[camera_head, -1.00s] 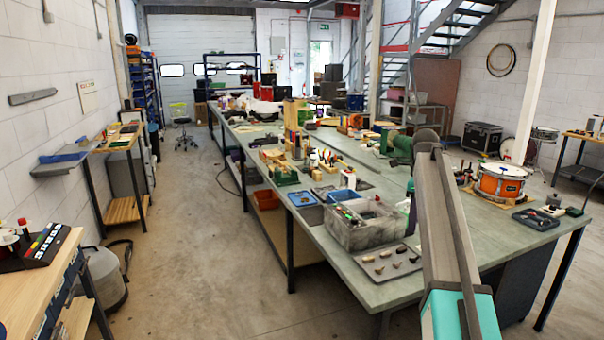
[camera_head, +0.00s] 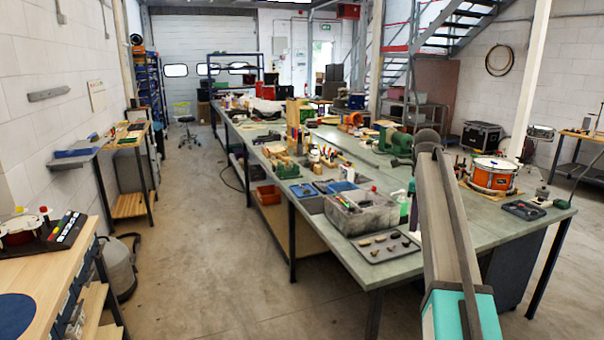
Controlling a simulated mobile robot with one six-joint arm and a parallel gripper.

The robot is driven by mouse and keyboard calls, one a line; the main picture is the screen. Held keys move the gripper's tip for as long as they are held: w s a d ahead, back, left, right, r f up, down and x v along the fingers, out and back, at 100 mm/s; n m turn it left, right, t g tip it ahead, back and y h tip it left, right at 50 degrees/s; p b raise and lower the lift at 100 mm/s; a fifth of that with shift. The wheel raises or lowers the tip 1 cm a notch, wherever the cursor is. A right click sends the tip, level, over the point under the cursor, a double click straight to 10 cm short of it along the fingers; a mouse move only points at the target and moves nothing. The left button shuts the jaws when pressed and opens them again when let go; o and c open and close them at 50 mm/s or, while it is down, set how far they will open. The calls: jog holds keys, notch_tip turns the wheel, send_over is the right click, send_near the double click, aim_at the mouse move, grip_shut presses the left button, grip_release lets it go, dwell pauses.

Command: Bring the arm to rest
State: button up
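My arm (camera_head: 445,215) reaches up from the bottom right of the head view, a long grey link with a teal and white part at its lower end. It stands in front of the long green-topped workbench (camera_head: 345,258). A dark rounded joint (camera_head: 427,138) shows at its upper end. My gripper cannot be made out, so its state and anything in it are hidden.
An orange drum (camera_head: 493,174) stands on the bench right of my arm. A grey bin (camera_head: 362,213) and a tray of small parts (camera_head: 385,246) lie left of it. A wooden side bench (camera_head: 35,262) stands at left. The floor aisle (camera_head: 195,220) between is clear.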

jog(key=s+a+f+g, duration=0.2)
jog(key=a+f, duration=0.1)
jog(key=f, duration=0.8)
jog(key=s+a+f+g, duration=0.1)
jog(key=s+a+f, duration=0.2)
jog(key=f, duration=0.9)
jog(key=s+a+f+n+g, duration=0.1)
jog(key=s+a+f+n, duration=0.15)
jog(key=s+f, duration=0.55)
jog(key=s+a+f+n+g, duration=0.1)
jog(key=s+a+f+g, duration=0.3)
jog(key=f, duration=0.9)
jog(key=s+a+f+n, duration=0.1)
jog(key=s+f+n, duration=0.5)
jog(key=s, duration=0.7)
jog(key=s+a+f+n+t, duration=0.1)
jog(key=s+a+f+n, duration=0.1)
jog(key=s+f+n, duration=0.5)
jog(key=s+a+f+n, duration=0.2)
jog(key=s+f+n, duration=0.4)
jog(key=s, duration=1.3)
jog(key=shift+a+f+n+t+y, duration=0.25)
jog(key=shift+n+t+y, duration=0.05)
jog(key=shift+n, duration=0.95)
